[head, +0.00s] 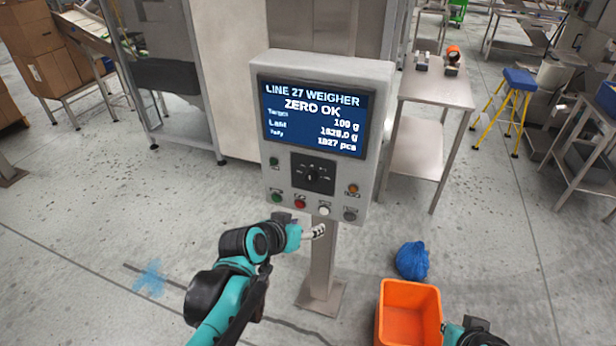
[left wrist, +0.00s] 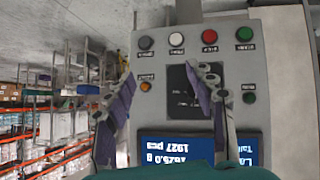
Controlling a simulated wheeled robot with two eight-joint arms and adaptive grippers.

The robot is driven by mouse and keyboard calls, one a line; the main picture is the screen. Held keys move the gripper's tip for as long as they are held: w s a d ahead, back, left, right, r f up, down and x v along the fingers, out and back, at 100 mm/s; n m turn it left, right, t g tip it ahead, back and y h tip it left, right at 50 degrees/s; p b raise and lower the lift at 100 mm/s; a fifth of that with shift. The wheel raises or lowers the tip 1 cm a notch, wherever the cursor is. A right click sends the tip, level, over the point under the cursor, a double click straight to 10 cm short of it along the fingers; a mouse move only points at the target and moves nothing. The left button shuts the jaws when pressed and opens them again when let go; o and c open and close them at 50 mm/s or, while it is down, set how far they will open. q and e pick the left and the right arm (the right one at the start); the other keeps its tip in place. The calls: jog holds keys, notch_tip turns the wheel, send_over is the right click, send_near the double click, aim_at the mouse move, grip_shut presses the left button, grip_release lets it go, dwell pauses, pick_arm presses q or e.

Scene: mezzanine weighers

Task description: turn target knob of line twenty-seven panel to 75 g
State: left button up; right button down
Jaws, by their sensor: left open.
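The line 27 weigher panel (head: 383,85) stands on a post in the middle of the head view. Its screen (head: 313,117) reads ZERO OK and a target of 100 g. The black target knob (head: 313,177) sits on a dark dial plate below the screen. My left gripper (head: 318,231) is low in front of the panel, below the button row in the picture. In the left wrist view, the panel appears upside down. The open, empty left fingers (left wrist: 158,78) are spread before it, and one finger covers much of the dial plate (left wrist: 177,80).
Green (head: 277,197), red (head: 300,203), white (head: 323,210) and grey (head: 349,215) buttons line the panel's bottom. A steel table (head: 437,88) stands behind.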

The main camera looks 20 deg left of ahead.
aim_at(309, 180)
pick_arm(q)
jog(key=w+a+t, duration=0.1)
jog(key=w, duration=0.4)
jog(key=w+a+t+b, duration=0.1)
jog(key=w+a, duration=0.1)
jog(key=w, duration=0.3)
jog(key=w+a+t, duration=0.1)
jog(key=w, duration=0.4)
jog(key=shift+w+a+r+n, duration=0.15)
jog(key=shift+a+r+n, duration=0.05)
jog(key=shift+a+n, duration=0.2)
jog(key=shift+w+d+f+b, duration=0.2)
jog(key=shift+w+b, duration=0.15)
jog(key=shift+w, duration=0.25)
jog(key=shift+r, duration=0.1)
jog(key=c, duration=1.1)
